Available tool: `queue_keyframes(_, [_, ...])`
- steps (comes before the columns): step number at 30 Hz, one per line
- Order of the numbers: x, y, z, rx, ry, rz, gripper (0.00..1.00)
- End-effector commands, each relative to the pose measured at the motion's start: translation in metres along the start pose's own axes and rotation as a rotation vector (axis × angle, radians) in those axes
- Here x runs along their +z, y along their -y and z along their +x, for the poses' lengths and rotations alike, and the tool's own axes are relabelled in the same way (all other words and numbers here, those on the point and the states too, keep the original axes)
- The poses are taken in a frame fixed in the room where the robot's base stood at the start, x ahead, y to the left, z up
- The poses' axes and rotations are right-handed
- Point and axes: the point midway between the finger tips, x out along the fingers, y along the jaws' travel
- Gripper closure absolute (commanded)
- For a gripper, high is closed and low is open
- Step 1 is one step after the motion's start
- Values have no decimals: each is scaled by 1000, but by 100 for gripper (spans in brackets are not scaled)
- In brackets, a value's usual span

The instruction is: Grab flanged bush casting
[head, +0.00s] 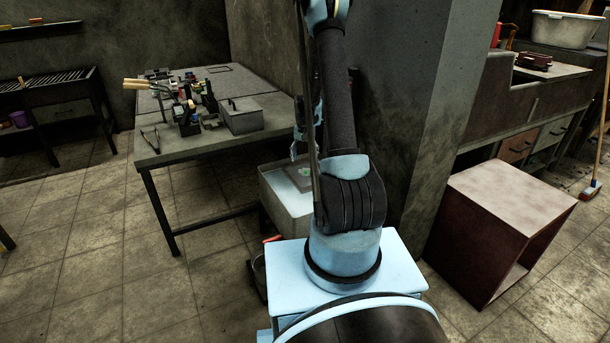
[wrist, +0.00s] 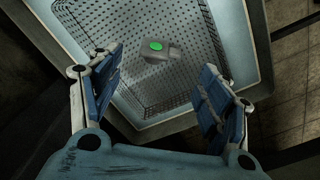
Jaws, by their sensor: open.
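A small grey piece with a round green mark on top (wrist: 151,57), apparently the flanged bush casting, lies on the perforated floor of a pale bin (wrist: 256,62). It is too small to make out a flange clearly. My gripper (wrist: 163,60) is open and empty, its blue-padded fingers apart on the left and right above the bin. The piece shows between and beyond the fingertips, not touched. In the head view the bin (head: 287,208) stands on the floor beside the workbench, partly hidden by my arm. My gripper (head: 298,150) shows there only partly, behind the arm.
A grey workbench (head: 205,142) with tools, small blocks and a lidded box (head: 241,117) stands left of the bin. A concrete pillar (head: 400,110) rises close on the right. A dark red open box (head: 500,225) stands at the right. The tiled floor at left is clear.

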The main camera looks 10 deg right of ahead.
Motion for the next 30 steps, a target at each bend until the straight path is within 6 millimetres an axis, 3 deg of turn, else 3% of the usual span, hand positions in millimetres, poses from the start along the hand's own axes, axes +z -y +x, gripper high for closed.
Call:
queue_keyframes(12, [4, 0, 44, 0, 0, 0, 29])
queue_keyframes(23, [4, 0, 50, 0, 0, 0, 29])
queue_keyframes(30, [4, 0, 50, 0, 0, 0, 79])
